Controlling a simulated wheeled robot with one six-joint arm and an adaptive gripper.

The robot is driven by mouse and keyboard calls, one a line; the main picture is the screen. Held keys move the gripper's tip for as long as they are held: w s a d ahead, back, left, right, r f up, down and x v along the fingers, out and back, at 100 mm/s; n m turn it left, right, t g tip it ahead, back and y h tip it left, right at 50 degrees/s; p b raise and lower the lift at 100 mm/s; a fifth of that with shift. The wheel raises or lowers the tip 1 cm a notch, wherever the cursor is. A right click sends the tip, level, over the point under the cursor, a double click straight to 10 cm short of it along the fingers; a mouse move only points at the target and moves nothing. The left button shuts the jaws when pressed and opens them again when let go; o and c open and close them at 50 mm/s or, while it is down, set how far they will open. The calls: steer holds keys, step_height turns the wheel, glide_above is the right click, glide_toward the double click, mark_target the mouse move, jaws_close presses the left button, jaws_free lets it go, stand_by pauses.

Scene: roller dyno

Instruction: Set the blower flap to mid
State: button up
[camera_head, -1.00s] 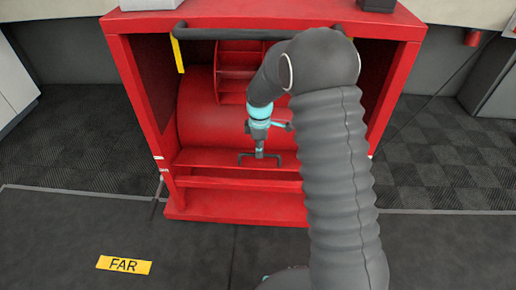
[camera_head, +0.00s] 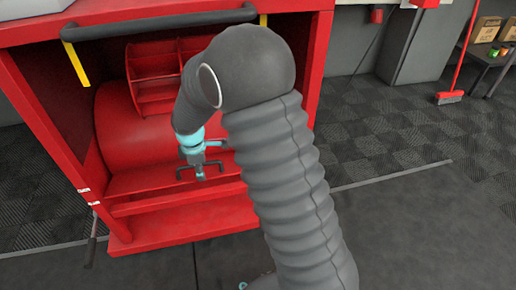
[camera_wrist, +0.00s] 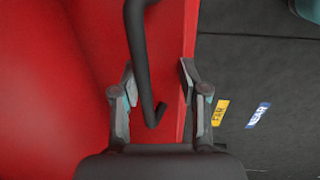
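The red blower housing (camera_head: 160,238) stands open at the front, with a large red drum and ribbed vanes inside. My gripper (camera_head: 204,170) hangs before the drum in the head view, fingers spread. In the wrist view my gripper (camera_wrist: 157,85) is open and empty. A dark bar (camera_wrist: 140,65) with a bent lower end runs between its fingers, apart from both. I cannot tell whether it belongs to the flap. A dark lever (camera_head: 92,243) shows by the housing's lower left side. My arm hides the housing's right part.
A dark rail (camera_head: 160,30) crosses the housing's top front, with yellow strips (camera_head: 78,65) below. FAR (camera_wrist: 219,112) and NEAR (camera_wrist: 258,115) labels lie on the floor. A red broom (camera_head: 452,95) stands at the right.

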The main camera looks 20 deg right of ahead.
steer(key=shift+s+a+f+t+b, duration=0.1)
steer(key=shift+s+f+t+b, duration=0.1)
steer(key=shift+f+b, duration=0.25)
steer(key=shift+s+a+f+t+b, duration=0.1)
steer(key=shift+s+f+b, duration=0.05)
steer(key=shift+f+b, duration=0.3)
steer(key=s+r+p, duration=0.3)
steer(key=r, duration=1.2)
steer(key=s+d+r+m+t+p, duration=0.2)
steer(key=s+d+r+m, duration=0.9)
steer(key=s+d, duration=0.2)
steer(key=shift+s+r, duration=0.2)
steer(key=shift+s, duration=0.6)
